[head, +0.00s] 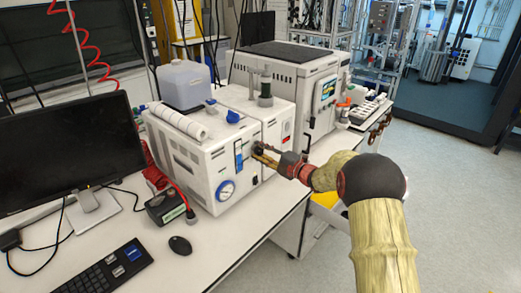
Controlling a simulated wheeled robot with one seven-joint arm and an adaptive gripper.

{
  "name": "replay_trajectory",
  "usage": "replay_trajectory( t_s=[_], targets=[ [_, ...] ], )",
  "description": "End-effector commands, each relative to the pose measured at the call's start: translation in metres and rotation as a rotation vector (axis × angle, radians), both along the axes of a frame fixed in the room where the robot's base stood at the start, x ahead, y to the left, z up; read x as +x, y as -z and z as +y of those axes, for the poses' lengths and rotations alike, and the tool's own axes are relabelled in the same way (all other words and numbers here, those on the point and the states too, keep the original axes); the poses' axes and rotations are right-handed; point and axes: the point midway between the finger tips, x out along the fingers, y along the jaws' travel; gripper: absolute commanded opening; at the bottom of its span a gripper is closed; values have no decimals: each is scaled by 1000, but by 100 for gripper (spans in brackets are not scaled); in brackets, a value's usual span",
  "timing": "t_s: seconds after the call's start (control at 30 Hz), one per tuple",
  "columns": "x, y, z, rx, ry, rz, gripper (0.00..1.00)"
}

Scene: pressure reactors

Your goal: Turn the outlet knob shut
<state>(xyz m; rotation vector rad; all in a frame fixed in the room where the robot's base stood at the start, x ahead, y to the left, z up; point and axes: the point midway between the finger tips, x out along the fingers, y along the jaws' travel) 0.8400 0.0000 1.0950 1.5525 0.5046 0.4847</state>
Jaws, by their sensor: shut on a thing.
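The white bench unit (200,178) stands on the table with a round blue-rimmed dial (226,190) low on its front. My gripper (262,152) reaches in from the right and is shut at the right part of this front, on a small dark knob (257,148) that I take for the outlet knob. The knob is mostly hidden by the fingers, and its turned position is too small to tell. A narrow gauge (239,157) with a blue top is just left of the gripper.
A monitor (68,140), keyboard (102,275) and mouse (180,245) are on the left of the table. A black box (166,206) sits beside the unit. A larger white machine (290,85) stands behind. The floor to the right is clear.

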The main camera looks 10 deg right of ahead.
Motion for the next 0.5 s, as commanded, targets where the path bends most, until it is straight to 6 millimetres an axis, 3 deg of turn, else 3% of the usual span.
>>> replay_trajectory(
  t_s=[0.5],
  targets=[
    [0, 0, 0, 398, 2, 292, 7]
  ],
)
